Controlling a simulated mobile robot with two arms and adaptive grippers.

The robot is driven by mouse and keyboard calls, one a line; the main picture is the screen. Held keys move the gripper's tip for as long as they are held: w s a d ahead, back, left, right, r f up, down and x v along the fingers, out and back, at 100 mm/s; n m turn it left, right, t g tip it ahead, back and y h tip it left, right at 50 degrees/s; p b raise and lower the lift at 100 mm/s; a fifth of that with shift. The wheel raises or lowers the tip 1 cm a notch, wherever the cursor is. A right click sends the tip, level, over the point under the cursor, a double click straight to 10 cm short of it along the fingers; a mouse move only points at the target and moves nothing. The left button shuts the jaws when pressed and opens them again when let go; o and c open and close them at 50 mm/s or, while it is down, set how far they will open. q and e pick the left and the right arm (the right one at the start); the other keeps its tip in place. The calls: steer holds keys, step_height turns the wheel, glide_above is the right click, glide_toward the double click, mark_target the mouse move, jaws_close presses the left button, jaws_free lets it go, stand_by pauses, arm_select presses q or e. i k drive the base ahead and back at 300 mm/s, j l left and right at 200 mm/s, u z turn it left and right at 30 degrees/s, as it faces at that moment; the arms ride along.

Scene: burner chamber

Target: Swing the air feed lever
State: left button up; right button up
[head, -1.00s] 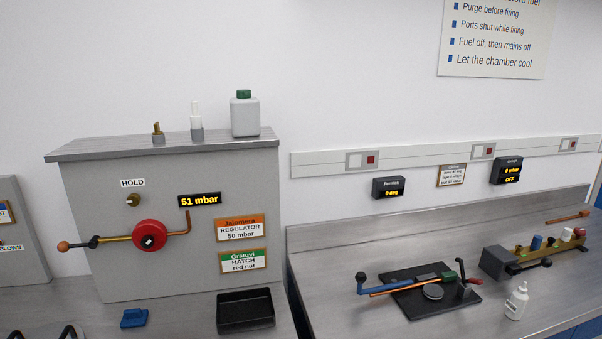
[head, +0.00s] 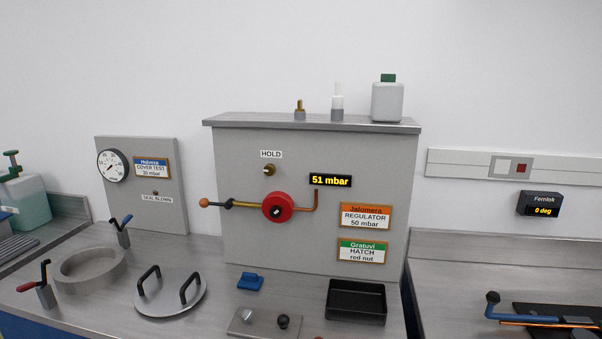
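No label reading "air feed" is legible, so I cannot tell for certain which lever it is. A blue lever (head: 516,315) with a black knob (head: 492,297) lies over an orange bar on a black plate (head: 571,309) at the lower right, cut off by the picture edge. Neither of my grippers is in view.
A black tray (head: 356,314), a blue block (head: 250,281), a lid with two handles (head: 171,298) and a grey ring (head: 90,270) stand on the bench. A pressure display (head: 330,181) reads 51 mbar. A gauge panel (head: 150,215) stands at the left.

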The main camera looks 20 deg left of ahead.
mark_target(204, 202)
steer(key=u, duration=1.3)
